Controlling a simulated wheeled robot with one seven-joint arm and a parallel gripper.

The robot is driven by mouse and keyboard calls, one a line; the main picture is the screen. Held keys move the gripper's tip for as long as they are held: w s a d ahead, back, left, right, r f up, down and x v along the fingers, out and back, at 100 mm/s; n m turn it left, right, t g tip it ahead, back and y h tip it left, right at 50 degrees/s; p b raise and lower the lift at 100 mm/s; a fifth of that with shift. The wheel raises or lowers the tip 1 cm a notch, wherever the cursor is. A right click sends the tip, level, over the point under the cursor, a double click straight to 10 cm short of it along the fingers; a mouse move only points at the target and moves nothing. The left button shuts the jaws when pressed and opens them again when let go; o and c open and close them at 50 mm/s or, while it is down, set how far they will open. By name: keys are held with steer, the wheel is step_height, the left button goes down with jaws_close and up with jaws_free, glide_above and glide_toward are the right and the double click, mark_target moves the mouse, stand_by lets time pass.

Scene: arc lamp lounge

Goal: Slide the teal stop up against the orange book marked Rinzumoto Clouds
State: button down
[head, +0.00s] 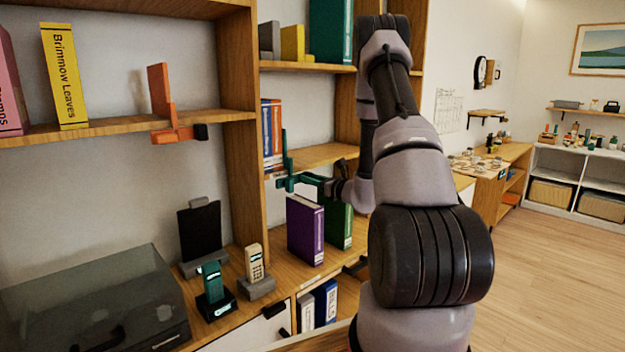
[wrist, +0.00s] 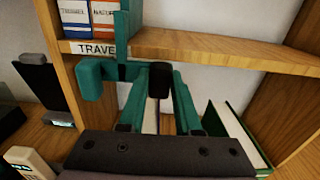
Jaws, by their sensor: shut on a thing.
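The teal stop (head: 285,155) has its upright plate on the middle shelf, at the right end of a short row of books; it also shows in the wrist view (wrist: 125,42). Orange-and-blue spines (head: 271,135) stand left of it. In the wrist view an orange spine (wrist: 103,15) is right beside the plate, with no clear gap visible. The title Rinzumoto Clouds is not readable. My gripper (wrist: 160,95) has teal fingers shut on the stop's black knob (wrist: 160,80) at the shelf's front; the gripper also shows in the head view (head: 312,181).
The shelf board (wrist: 225,45) right of the stop is bare. Below stand a purple book (head: 305,230) and a green book (head: 339,222). Phones (head: 255,265) and a dark-lidded box (head: 95,300) are at lower left. An orange stop (head: 160,95) is on another shelf.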

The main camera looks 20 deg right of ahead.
steer(key=c, duration=0.6)
jaws_free()
steer(key=v, duration=1.1)
